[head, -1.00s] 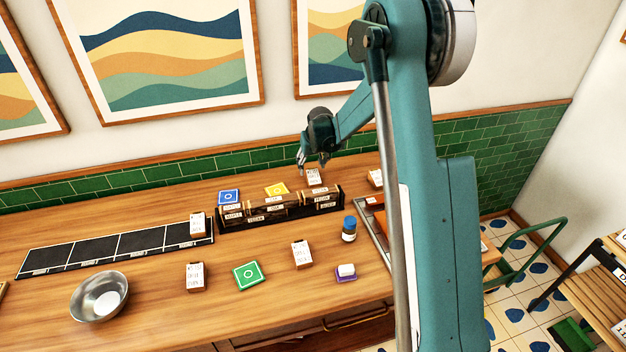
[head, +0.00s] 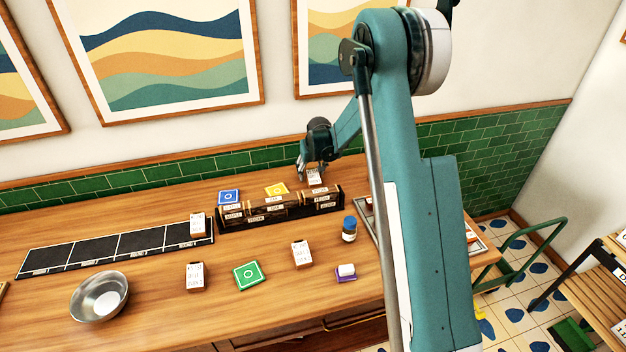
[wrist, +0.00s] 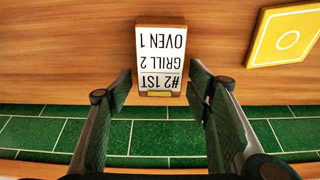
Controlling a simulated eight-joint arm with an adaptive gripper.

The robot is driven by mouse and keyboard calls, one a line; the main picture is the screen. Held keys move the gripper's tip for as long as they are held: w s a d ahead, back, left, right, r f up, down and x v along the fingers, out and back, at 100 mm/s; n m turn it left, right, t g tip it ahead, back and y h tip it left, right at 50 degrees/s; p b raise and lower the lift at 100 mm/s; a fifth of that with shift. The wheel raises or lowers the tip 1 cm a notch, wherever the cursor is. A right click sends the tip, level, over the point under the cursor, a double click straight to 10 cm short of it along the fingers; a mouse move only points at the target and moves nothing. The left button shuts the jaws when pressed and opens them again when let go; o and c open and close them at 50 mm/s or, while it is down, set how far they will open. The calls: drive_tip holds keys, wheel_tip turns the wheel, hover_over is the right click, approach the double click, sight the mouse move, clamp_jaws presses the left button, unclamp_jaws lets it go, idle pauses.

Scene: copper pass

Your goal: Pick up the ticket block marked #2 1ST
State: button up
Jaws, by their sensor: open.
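The ticket block marked #2 1ST (wrist: 160,58) stands on the wooden counter in the wrist view. Its white label reads upside down there, with GRILL 2 and OVEN 1 on its other lines. In the head view this block (head: 314,177) stands behind the dark rack, near the tiled wall. My gripper (wrist: 163,85) is open, with one finger on each side of the block's near end. No contact between the fingers and the block shows. In the head view my gripper (head: 312,174) is low, right at the block, and partly covers it.
A yellow square card (wrist: 285,35) lies beside the block. The dark labelled rack (head: 280,207) stands in front. Other ticket blocks (head: 302,254), a green card (head: 249,275), a blue-capped jar (head: 349,229) and a steel bowl (head: 99,297) stand on the counter. Green wall tiles (wrist: 50,132) are close behind.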

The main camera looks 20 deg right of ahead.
sight(311, 169)
drive_tip(key=c, duration=1)
drive_tip(key=shift+r, duration=0.15)
drive_tip(key=shift+r, duration=4.85)
